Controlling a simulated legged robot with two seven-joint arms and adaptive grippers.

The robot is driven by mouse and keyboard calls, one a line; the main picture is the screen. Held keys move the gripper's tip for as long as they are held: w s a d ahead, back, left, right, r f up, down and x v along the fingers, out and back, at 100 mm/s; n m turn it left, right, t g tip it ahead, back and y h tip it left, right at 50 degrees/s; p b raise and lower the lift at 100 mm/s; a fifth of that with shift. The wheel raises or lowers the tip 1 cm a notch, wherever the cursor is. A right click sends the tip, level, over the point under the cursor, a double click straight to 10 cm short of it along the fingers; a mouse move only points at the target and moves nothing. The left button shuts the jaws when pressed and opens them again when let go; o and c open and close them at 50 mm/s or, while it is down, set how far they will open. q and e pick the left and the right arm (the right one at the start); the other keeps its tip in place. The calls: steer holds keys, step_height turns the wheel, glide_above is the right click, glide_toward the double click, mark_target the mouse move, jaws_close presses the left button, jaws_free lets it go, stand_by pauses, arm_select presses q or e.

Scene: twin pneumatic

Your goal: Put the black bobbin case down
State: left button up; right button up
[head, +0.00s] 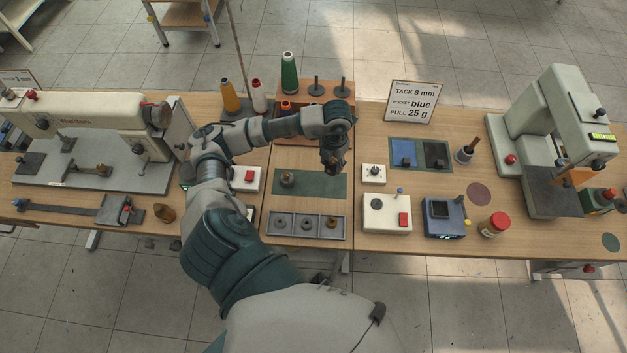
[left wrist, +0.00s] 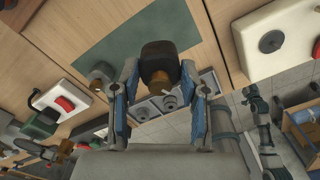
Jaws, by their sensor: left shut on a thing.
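My left gripper (head: 333,168) is over the right part of the dark green mat (head: 318,184). In the left wrist view my left gripper (left wrist: 158,78) is shut on the black bobbin case (left wrist: 158,52), between blue-padded fingers. The case has a black top and a brass-coloured lower part. In the head view it is small and mostly hidden by the fingers. I cannot tell whether it touches the mat. A teal and grey arm, seemingly my right, shows in the left wrist view; its gripper (left wrist: 250,94) is too small to read.
A small round metal part (head: 287,179) stands on the mat's left. A grey compartment tray (head: 306,239) with round parts lies in front. A small white box (head: 373,174) and a white control box (head: 387,214) stand right. A spool rack (head: 305,128) stands behind.

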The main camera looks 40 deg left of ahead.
mark_target(335, 167)
arm_select(q)
steer(key=f, duration=0.1)
steer(key=d+f, duration=0.1)
steer(key=f, duration=0.1)
steer(key=d+f, duration=0.1)
steer(key=f, duration=0.1)
steer(key=shift+f, duration=0.35)
steer(key=f, duration=0.1)
steer(key=a+f, duration=0.1)
steer(key=f, duration=0.1)
steer(key=shift+a+f, duration=0.2)
steer(key=shift+a, duration=0.15)
jaws_close()
steer(key=o, duration=1.2)
jaws_free()
steer(key=shift+s, duration=0.1)
steer(key=shift+o, duration=0.3)
steer(key=shift+d+r, duration=0.1)
steer(key=shift+d, duration=0.5)
steer(key=r, duration=1.1)
steer(key=shift+a+r, duration=0.2)
steer(key=shift+a, duration=0.05)
steer(key=shift+d+r, duration=0.15)
steer(key=shift+r, duration=0.2)
